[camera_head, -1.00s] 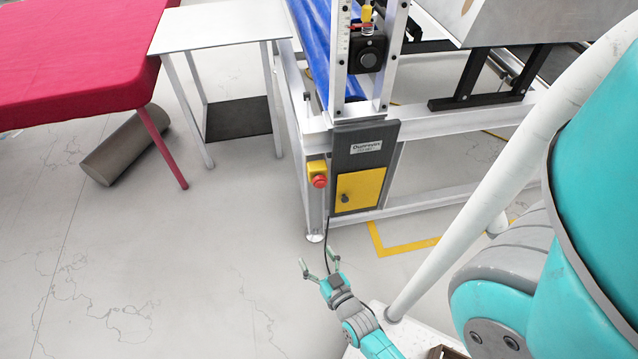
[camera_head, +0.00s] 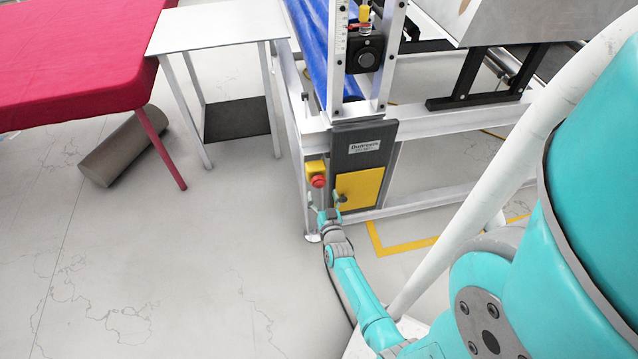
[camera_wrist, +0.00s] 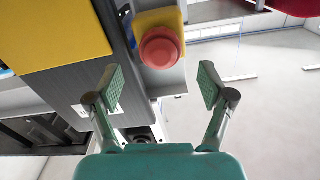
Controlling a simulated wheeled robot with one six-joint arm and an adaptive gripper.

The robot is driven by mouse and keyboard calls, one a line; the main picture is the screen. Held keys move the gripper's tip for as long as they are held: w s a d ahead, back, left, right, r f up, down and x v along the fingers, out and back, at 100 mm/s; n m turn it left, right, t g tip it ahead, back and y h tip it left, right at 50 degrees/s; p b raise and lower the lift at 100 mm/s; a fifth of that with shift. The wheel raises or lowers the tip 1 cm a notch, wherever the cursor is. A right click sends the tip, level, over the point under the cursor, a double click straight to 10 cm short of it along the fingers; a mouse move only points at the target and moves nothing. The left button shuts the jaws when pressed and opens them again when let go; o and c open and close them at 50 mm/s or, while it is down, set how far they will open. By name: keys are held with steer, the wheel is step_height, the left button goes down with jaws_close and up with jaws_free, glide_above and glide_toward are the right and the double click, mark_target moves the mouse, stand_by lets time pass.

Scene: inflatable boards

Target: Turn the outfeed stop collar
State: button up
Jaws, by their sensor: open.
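A red round stop knob (camera_head: 317,181) sits on a small yellow box (camera_head: 315,167) at the front left post of the machine. In the wrist view the red knob (camera_wrist: 160,48) stands out from the yellow box (camera_wrist: 158,18), with a wider rim around a raised face. My gripper (camera_head: 326,202) is open just below the knob, close to the machine's front. In the wrist view its fingers (camera_wrist: 163,84) are spread wide, with the knob beyond and between them. They appear apart from it. No label marks which part is the collar.
A dark grey panel (camera_head: 362,150) with a yellow door (camera_head: 358,187) and black latch stands right of the knob. White frame rails (camera_head: 440,203) run right. A metal side table (camera_head: 215,30) and red-covered table (camera_head: 70,60) stand left.

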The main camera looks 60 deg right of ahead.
mark_target(320, 186)
steer(key=shift+x, duration=3)
steer(key=shift+c, duration=0.3)
